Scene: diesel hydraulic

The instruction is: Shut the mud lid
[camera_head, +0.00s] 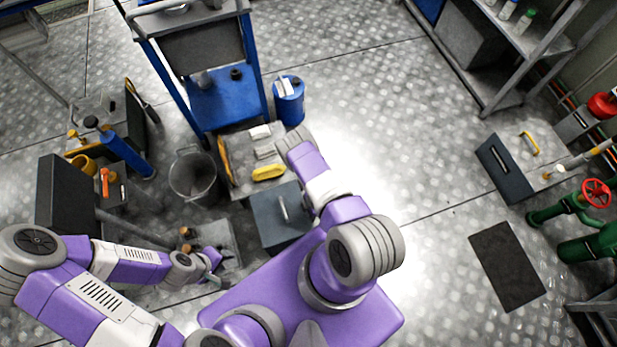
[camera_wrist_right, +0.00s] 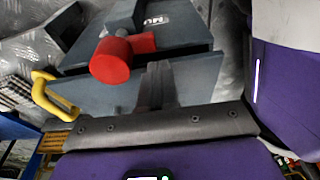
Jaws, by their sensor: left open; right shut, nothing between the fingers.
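A dark grey panel with the white letters "MU" (camera_wrist_right: 174,22) shows at the top of the right wrist view; the rest of its label is cut off. A grey bar with a red cylindrical end (camera_wrist_right: 112,59) lies in front of it. A dark box with a pale handle (camera_head: 268,226) stands beside my right arm in the head view; I cannot tell how far its lid is open. My right gripper (camera_wrist_right: 160,83) is shut and empty before the dark panels; it is hidden in the head view. My left gripper (camera_head: 214,262) is open and empty above a grey floor plate.
A yellow handle (camera_wrist_right: 47,97) is at the left of the right wrist view. A grey bucket (camera_head: 193,176), blue cart (camera_head: 222,104) and blue canister (camera_head: 289,102) stand beyond the arms. A dark upright panel (camera_head: 62,195) is at the left. Bare floor (camera_head: 415,145) lies to the right.

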